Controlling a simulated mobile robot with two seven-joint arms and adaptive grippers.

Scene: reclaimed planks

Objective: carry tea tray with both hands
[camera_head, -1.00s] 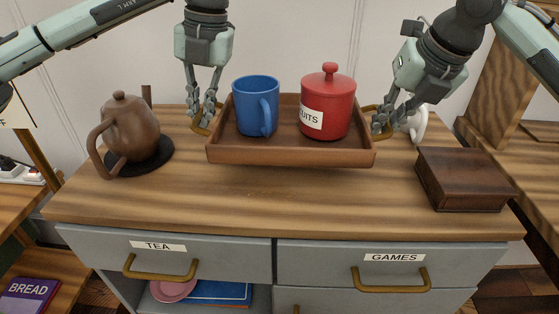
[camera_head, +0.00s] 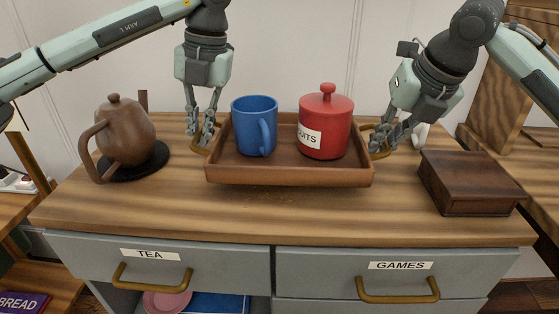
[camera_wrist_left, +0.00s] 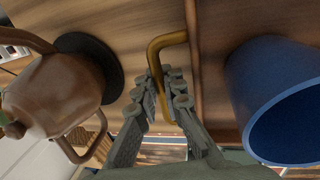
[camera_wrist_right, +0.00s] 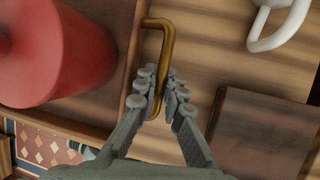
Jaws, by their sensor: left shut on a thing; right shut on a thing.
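The brown wooden tea tray (camera_head: 290,175) is level over the cabinet top, with a shadow below its front edge. A blue mug (camera_head: 254,127) and a red lidded canister (camera_head: 325,125) with a partly readable label, "UITS", stand upright in it. My left gripper (camera_head: 203,140) is shut on the tray's left brass handle, which shows in the left wrist view (camera_wrist_left: 160,50). My right gripper (camera_head: 380,142) is shut on the right brass handle, clear in the right wrist view (camera_wrist_right: 163,50).
A brown teapot (camera_head: 118,135) on a dark round mat stands left of the tray. A dark wooden box (camera_head: 468,180) sits at the right. A white mug (camera_wrist_right: 285,20) is behind my right gripper. The cabinet top (camera_head: 300,220) in front is clear.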

